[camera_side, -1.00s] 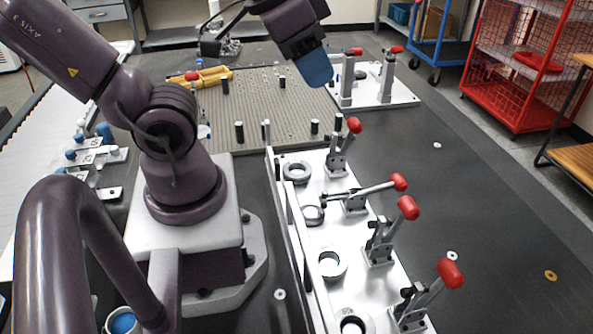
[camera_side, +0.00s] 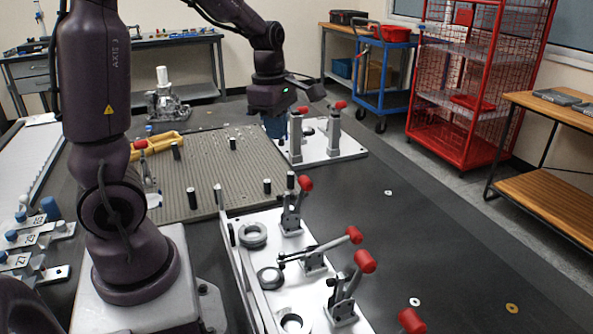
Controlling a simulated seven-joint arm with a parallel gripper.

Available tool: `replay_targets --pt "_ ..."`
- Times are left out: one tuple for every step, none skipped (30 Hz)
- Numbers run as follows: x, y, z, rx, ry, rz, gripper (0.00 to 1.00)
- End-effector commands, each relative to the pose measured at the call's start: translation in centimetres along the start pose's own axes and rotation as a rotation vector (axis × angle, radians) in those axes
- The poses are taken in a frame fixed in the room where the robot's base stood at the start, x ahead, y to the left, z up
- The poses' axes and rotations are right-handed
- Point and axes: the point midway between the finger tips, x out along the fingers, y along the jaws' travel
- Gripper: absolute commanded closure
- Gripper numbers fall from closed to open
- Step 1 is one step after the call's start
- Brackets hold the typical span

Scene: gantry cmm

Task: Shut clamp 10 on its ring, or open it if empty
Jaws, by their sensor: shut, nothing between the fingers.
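My gripper (camera_side: 275,130) is shut and empty, its blue fingers pointing down beside the left edge of the rear white fixture plate (camera_side: 347,147). On the front white plate (camera_side: 312,232) stands a row of toggle clamps with red knobs. The nearest-to-back clamp (camera_side: 291,218) has its handle upright, beside a grey ring (camera_side: 253,235). The second clamp (camera_side: 314,260) has its handle laid low to the right, and its bar reaches over a dark ring (camera_side: 270,279). The third clamp (camera_side: 343,303) is upright beside a ring (camera_side: 294,324). No clamp number is readable, so I cannot tell which is clamp 10.
Two more red-knobbed clamps (camera_side: 338,112) stand on the rear plate. A perforated plate (camera_side: 210,160) with black pegs and a yellow tool (camera_side: 160,145) lies left of it. Red cage cart (camera_side: 470,90) stands beyond the table. The dark tabletop right of the front plate is mostly clear.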

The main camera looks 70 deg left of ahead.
Motion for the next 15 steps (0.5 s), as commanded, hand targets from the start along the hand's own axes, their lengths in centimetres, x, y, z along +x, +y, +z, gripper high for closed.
replay_targets --pt "0.1 0.7 -0.5 -0.147 0.008 0.0 1.0" --pt "0.1 1.0 -0.6 -0.238 0.009 0.003 1.0" --pt "0.0 1.4 -0.8 -0.349 0.008 0.007 1.0" --pt "-0.2 1.6 -0.8 -0.427 0.005 0.012 1.0" --pt "-0.4 1.8 -0.8 -0.497 0.001 0.018 1.0" --pt "-0.6 1.9 -0.8 -0.58 -0.004 0.021 1.0" --pt "-0.6 2.0 -0.8 -0.634 -0.007 0.022 1.0" --pt "-0.7 2.0 -0.7 -0.681 -0.009 0.022 1.0" --pt "-0.7 2.0 -0.7 -0.735 -0.01 0.021 1.0" --pt "-0.7 2.0 -0.7 -0.768 -0.01 0.02 1.0" --pt "-0.7 1.9 -0.7 -0.795 -0.01 0.02 1.0" --pt "-0.7 1.9 -0.7 -0.822 -0.011 0.019 1.0" --pt "-0.6 1.9 -0.7 -0.837 -0.011 0.019 1.0" --pt "-0.5 1.9 -0.7 -0.847 -0.01 0.018 1.0" --pt "-0.3 1.9 -0.7 -0.854 -0.01 0.018 1.0"
